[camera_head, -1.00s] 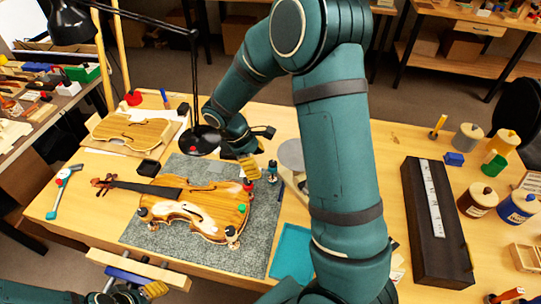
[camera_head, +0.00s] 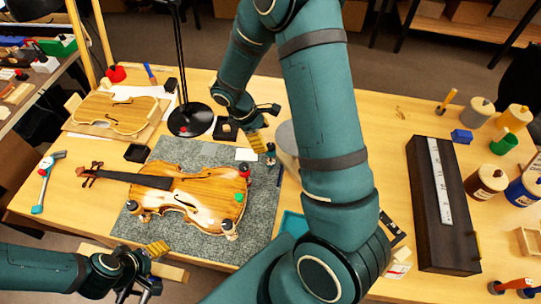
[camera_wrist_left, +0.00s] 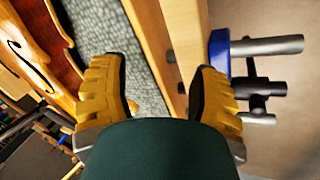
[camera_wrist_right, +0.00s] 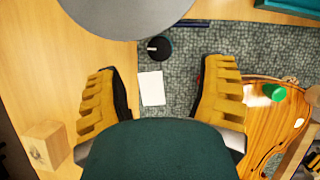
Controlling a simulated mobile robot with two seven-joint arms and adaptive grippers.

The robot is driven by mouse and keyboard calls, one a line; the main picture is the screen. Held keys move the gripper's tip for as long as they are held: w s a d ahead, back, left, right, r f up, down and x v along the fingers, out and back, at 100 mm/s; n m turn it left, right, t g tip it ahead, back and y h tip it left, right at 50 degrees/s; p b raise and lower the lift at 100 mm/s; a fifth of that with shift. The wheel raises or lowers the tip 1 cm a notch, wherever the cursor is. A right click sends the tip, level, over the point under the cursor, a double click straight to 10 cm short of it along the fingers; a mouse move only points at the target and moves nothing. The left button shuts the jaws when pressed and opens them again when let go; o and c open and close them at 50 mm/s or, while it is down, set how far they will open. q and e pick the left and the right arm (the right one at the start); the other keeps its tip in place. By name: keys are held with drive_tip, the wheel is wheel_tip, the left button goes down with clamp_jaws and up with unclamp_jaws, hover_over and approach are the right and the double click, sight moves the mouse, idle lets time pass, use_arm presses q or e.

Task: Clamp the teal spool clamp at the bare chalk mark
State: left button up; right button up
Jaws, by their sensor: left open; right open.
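The teal spool clamp (camera_head: 270,150), dark-topped with a teal lower part, stands upright at the mat's upper right in the head view. Its round black top (camera_wrist_right: 158,48) shows in the right wrist view. My right gripper (camera_head: 263,138) is open, beside and apart from the clamp. The violin (camera_head: 190,195) lies on the grey mat (camera_head: 255,225), with several spool clamps on its edge. A green spot (camera_head: 239,198) shows near its right edge. I cannot make out a bare chalk mark. My left gripper (camera_head: 152,262) is open and empty at the bench's front edge.
A white card (camera_head: 246,154) lies beside the teal clamp. A black lamp base (camera_head: 190,120) and a second violin body (camera_head: 115,112) are behind. A long dark case (camera_head: 430,205) lies right. A blue-ended bar clamp (camera_wrist_left: 219,52) is near my left gripper.

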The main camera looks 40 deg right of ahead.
sight(269, 146)
drive_tip(key=shift+b+x, duration=0.3)
drive_tip(key=shift+x, duration=2.9)
clamp_jaws()
